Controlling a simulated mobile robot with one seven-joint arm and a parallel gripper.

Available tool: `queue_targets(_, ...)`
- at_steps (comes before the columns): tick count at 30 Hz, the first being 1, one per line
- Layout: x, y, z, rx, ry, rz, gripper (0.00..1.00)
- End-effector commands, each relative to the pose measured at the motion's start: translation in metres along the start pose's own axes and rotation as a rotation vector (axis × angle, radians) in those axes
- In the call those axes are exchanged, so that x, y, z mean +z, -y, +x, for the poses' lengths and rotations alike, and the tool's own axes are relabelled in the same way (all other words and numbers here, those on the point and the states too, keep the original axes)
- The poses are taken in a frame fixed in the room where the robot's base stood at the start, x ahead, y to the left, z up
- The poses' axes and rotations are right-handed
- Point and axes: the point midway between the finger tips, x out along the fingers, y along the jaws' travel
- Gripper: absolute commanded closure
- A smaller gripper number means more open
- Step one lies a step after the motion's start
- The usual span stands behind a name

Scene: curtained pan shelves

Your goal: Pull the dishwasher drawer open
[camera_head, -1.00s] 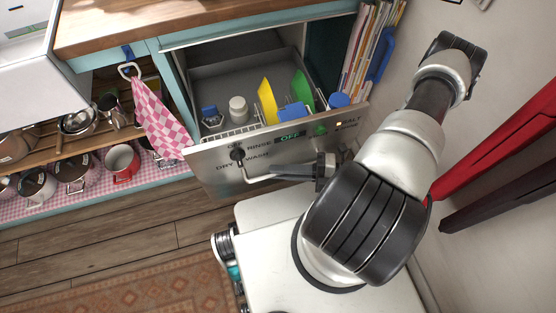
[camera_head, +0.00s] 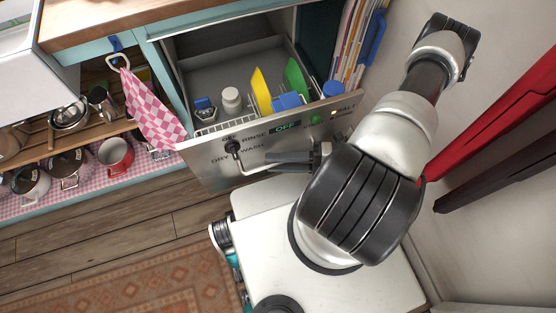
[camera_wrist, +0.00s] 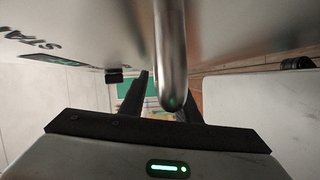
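The dishwasher drawer (camera_head: 205,165) stands pulled out of the teal cabinet, with its steel front facing me and its inside visible. Its bar handle (camera_head: 250,172) runs low across the front. In the wrist view the handle (camera_wrist: 170,55) comes down from the top and its rounded end overlaps my right finger. My gripper (camera_head: 285,162) is at the right part of the handle; its dark fingers point left along the front. In the wrist view my gripper (camera_wrist: 163,95) shows a gap between the fingers, with background visible left of the bar. Contact is hard to make out.
The drawer holds a white bottle (camera_head: 231,100), a yellow board (camera_head: 261,90) and a green board (camera_head: 296,80).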

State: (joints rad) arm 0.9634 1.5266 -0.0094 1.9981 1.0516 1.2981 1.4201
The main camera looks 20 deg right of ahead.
Motion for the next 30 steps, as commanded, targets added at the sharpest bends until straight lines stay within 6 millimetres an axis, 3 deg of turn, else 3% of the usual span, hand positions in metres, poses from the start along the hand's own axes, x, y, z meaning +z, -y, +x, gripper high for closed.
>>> queue_targets(4, 0.000, 0.000, -0.003, 0.000, 0.000, 0.000, 0.71)
queue_targets(8, 0.001, 0.000, -0.019, -0.002, 0.002, -0.002, 0.71)
queue_targets(21, 0.001, 0.001, -0.105, -0.001, 0.002, -0.002, 0.71)
queue_targets(30, 0.000, 0.000, -0.121, 0.000, 0.000, 0.000, 0.71)
